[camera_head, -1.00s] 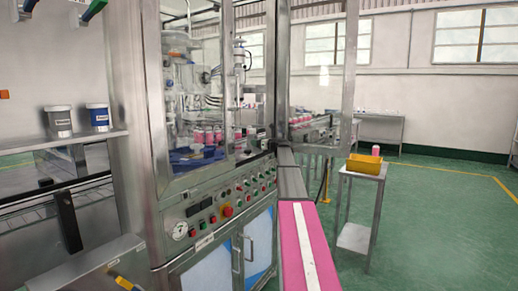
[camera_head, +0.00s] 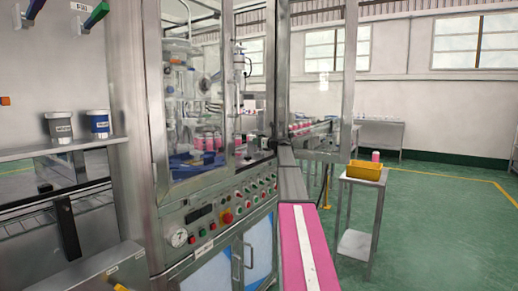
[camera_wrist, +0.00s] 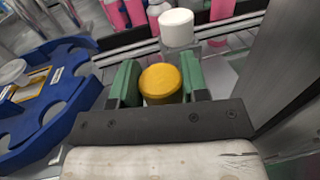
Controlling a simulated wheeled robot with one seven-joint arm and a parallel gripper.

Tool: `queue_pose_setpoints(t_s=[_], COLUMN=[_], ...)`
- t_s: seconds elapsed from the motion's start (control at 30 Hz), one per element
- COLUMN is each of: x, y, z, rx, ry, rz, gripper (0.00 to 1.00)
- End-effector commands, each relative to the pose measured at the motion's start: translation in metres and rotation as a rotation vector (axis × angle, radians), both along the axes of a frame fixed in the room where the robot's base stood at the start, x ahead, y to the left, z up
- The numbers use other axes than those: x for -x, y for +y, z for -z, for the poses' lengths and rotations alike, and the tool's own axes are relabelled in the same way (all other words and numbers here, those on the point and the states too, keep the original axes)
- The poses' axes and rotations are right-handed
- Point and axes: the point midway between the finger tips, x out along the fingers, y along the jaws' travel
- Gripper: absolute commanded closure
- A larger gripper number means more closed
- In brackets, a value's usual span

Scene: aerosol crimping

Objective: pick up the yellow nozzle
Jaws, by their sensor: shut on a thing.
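The yellow nozzle (camera_wrist: 161,80) is a short round cap in the wrist view. It sits between the two green fingers of my gripper (camera_wrist: 159,84), which is shut on it. Its lower part is hidden behind the dark gripper plate, so I cannot tell whether it still rests on something. In the head view, I cannot make out my gripper or this nozzle.
A white-capped container (camera_wrist: 177,28) stands just beyond the nozzle, close to the fingers. A blue fixture (camera_wrist: 62,102) lies to the left. Pink cans (camera_wrist: 113,12) stand behind a metal rail. A grey metal post (camera_wrist: 283,55) is close on the right.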

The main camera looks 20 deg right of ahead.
Motion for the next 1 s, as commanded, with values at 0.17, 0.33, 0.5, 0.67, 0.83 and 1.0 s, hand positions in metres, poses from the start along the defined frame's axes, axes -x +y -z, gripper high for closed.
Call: queue_pose_setpoints(t_s=[0.17, 0.33, 0.5, 0.67, 0.83, 1.0], x=[0.038, 0.069, 0.093, 0.105, 0.108, 0.108], y=[0.014, 0.026, 0.035, 0.039, 0.041, 0.041], z=[-0.019, -0.039, -0.055, -0.064, -0.067, -0.067], rx=[0.0, 0.0, 0.0, 0.0, -0.001, -0.001], ry=[-0.001, -0.002, -0.001, -0.001, 0.0, 0.0], rz=[0.0, 0.0, 0.0, 0.0, 0.0, 0.0], gripper=[0.86, 0.86, 0.86, 0.86, 0.86, 0.86])
